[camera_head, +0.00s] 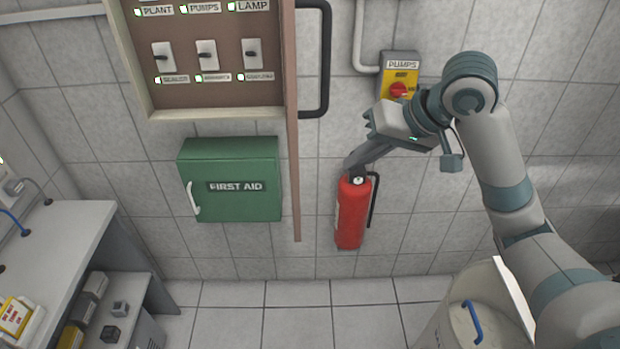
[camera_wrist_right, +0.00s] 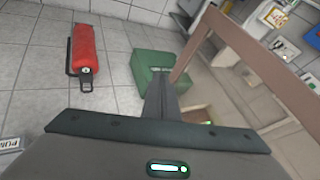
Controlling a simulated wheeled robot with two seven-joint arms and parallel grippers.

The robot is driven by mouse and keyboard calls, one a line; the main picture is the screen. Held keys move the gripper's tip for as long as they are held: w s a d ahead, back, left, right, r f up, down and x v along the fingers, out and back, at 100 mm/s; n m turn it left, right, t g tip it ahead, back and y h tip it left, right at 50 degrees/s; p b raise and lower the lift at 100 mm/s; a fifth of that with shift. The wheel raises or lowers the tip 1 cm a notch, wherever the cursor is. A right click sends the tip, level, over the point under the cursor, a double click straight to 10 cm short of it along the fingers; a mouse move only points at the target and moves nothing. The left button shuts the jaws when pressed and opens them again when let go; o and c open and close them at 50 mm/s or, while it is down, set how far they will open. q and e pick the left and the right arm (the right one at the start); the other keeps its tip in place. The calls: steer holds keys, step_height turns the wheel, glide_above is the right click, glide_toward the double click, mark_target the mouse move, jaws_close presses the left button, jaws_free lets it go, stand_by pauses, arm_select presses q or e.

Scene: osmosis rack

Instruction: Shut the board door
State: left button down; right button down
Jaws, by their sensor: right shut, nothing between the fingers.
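The board door (camera_head: 294,180) stands swung open at the right edge of the control board (camera_head: 142,60) and shows almost edge-on in the head view. Its black D-shaped handle (camera_head: 327,60) stands out to its right. In the right wrist view the door (camera_wrist_right: 262,62) is a brownish frame around a see-through pane, on the right. My right gripper (camera_head: 353,162) is shut and empty, to the right of the door and below the handle in the head view. In the wrist view its closed fingers (camera_wrist_right: 159,82) point towards the door's near corner; contact cannot be told. My left gripper is out of view.
A green first aid box (camera_head: 232,205) hangs below the board. A red extinguisher (camera_head: 350,222) shows below my right fingers. A yellow pumps switch (camera_head: 399,75) is on the wall behind my wrist. A bench (camera_head: 65,235) stands left, a bin (camera_head: 440,325) at lower right.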

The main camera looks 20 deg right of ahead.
steer(key=w+a+f+p, duration=0.3)
steer(key=w+a+f, duration=0.2)
steer(key=a+f, duration=0.2)
steer(key=shift+w+a+f+p, duration=0.15)
steer(key=shift+a+f+p, duration=0.2)
steer(key=shift+f+p, duration=0.05)
steer(key=shift+w+a, duration=0.1)
stand_by(0.4)
